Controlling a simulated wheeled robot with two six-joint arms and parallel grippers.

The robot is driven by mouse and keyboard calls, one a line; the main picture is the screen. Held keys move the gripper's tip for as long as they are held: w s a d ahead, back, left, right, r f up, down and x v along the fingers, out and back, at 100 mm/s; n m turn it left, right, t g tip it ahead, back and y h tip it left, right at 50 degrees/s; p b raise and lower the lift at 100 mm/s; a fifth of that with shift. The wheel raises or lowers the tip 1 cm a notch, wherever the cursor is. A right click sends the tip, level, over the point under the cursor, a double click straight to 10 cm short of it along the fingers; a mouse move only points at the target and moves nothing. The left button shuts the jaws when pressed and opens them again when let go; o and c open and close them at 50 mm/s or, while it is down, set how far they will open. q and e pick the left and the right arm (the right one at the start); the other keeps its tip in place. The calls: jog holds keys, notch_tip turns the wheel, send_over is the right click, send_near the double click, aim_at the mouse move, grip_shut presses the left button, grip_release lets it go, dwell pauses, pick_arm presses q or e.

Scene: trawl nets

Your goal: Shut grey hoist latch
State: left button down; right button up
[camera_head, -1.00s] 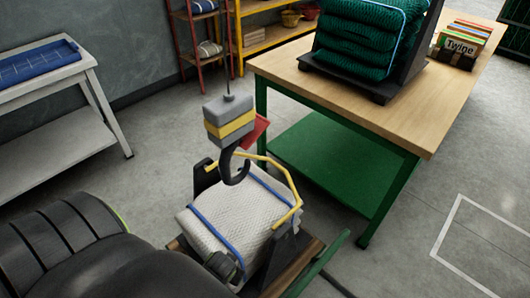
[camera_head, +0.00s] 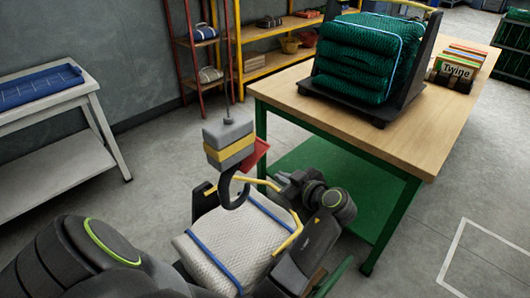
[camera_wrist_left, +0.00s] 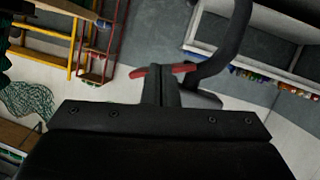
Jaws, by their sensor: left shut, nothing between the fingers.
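The hoist block (camera_head: 228,137), grey with a yellow band, hangs on a cable at the centre of the head view. Its dark hook (camera_head: 236,198) curves below, and its red latch (camera_head: 256,153) sticks out to the right. The wrist view shows the red latch (camera_wrist_left: 180,69) by the dark hook (camera_wrist_left: 232,42). My left gripper (camera_head: 281,180) is shut and empty, just below and right of the latch. In the wrist view its fingers (camera_wrist_left: 161,84) point at the latch; I cannot tell whether they touch.
Below the hook is a carrier holding a white net bale (camera_head: 222,245) with blue straps and a yellow handle (camera_head: 290,240). I cannot tell whether the handle sits in the hook. A wooden table (camera_head: 420,140) with green nets (camera_head: 355,65) stands right. A bench (camera_head: 50,150) stands left.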

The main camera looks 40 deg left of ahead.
pick_arm(q)
notch_tip(320, 180, up, 6)
jog(key=d+n+y, duration=0.1)
jog(key=n, duration=0.2)
jog(key=shift+w+d+g, duration=0.15)
jog(key=shift+g, duration=0.15)
jog(key=p+x, duration=0.2)
jog(key=x, duration=0.8)
jog(key=shift+r, duration=0.1)
